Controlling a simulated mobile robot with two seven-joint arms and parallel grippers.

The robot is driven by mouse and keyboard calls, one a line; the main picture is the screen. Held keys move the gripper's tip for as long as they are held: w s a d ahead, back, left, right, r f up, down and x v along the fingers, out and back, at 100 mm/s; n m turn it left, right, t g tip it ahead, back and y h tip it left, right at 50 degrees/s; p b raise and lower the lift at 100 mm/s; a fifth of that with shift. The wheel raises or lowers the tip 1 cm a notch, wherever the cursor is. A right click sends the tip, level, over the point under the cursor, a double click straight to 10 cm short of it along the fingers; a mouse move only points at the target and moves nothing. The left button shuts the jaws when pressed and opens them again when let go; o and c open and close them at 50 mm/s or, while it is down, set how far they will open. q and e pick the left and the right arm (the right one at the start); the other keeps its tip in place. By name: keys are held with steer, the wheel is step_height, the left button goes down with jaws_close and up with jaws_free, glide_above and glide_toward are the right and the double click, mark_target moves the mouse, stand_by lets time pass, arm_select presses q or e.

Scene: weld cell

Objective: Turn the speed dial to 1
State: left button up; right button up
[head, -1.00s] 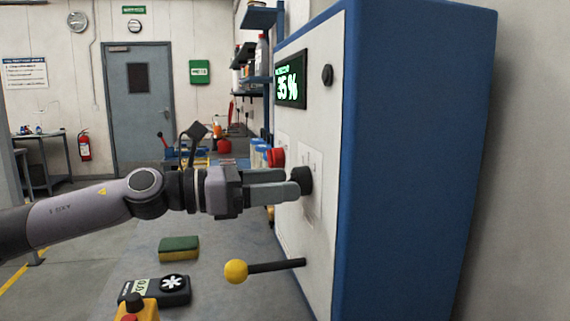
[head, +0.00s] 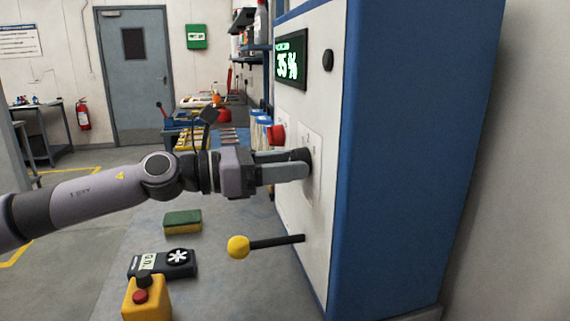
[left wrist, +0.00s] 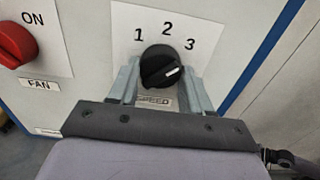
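The speed dial (left wrist: 160,67) is a round black knob on a white plate marked 1, 2 and 3. Its white pointer line points right, slightly below the 3. In the head view the dial (head: 303,156) is partly hidden by my fingers. My left gripper (head: 285,164) reaches the panel from the left. In the left wrist view the fingers of the left gripper (left wrist: 161,75) stand on both sides of the dial, very close to it; I cannot tell whether they touch. They look open around it. My right gripper is not in view.
A red ON knob labelled FAN (left wrist: 16,46) sits left of the dial. A display (head: 290,57) reads 35 %. A yellow-tipped lever (head: 265,245) juts out below. A sponge (head: 183,222), a dark meter (head: 162,263) and a yellow button box (head: 146,298) are at the lower left.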

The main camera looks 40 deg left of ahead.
arm_select(q)
steer(key=shift+n, duration=0.4)
steer(key=shift+d+r+n+p, duration=0.1)
steer(key=shift+n+p, duration=1.2)
steer(key=shift+n, duration=2.9)
steer(key=shift+r+n+p, duration=0.1)
steer(key=shift+n+p, duration=1.2)
steer(key=shift+n, duration=3.2)
steer(key=o, duration=1.1)
steer(key=shift+c, duration=0.2)
